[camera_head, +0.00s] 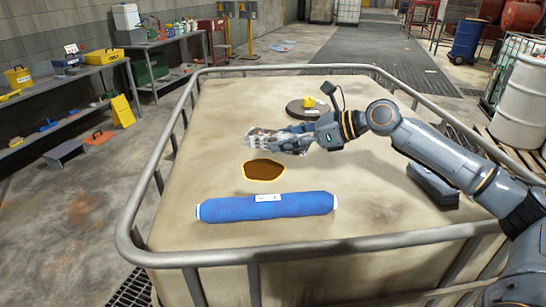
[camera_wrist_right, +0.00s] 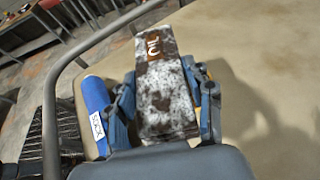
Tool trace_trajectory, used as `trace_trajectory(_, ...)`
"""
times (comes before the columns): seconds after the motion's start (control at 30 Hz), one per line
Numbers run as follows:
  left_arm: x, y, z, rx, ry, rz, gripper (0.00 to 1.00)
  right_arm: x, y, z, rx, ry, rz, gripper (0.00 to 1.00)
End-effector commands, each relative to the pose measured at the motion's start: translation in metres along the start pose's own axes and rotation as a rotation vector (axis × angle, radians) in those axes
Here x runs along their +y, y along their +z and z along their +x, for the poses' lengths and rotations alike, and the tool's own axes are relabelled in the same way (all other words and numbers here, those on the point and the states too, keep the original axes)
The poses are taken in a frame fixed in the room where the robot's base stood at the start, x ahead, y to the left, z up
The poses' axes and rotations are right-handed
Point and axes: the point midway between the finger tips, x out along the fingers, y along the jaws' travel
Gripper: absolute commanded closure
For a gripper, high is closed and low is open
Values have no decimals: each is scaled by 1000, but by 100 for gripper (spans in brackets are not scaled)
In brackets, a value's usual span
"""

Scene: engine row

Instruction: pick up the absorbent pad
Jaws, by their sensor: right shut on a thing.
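The absorbent pad (camera_head: 262,137) is a flat, white piece blotched with dark brown stains. It is in my right gripper (camera_head: 297,141), held over the pale table top beyond the brown patch. In the right wrist view the pad (camera_wrist_right: 166,100) lies lengthwise between the two fingers, with an orange-brown band and a white mark at its far end. The fingers are closed against its sides. The pad's near end is hidden by the gripper body. My left gripper is not in view.
A blue roll (camera_head: 265,207) lies near the table's front. A yellow-rimmed brown patch (camera_head: 264,170) is behind it. A dark round lid (camera_head: 305,110) with a yellow item stands farther back. A dark grey block (camera_head: 432,186) lies at right. A metal rail (camera_head: 330,245) surrounds the table.

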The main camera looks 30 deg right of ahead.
Motion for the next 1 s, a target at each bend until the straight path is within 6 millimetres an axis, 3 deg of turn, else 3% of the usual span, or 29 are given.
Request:
trace_trajectory(0.03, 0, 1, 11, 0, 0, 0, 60, 3, -10, -7, 10, -2, 0, 79)
trace_trajectory(0.5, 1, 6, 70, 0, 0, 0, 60, 27, -5, -58, 6, -2, 0, 79)
trace_trajectory(0.73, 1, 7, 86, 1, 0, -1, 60, 35, 1, -75, 2, 0, -1, 79)
trace_trajectory(1.0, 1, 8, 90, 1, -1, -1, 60, 38, 3, -83, 2, 1, 3, 79)
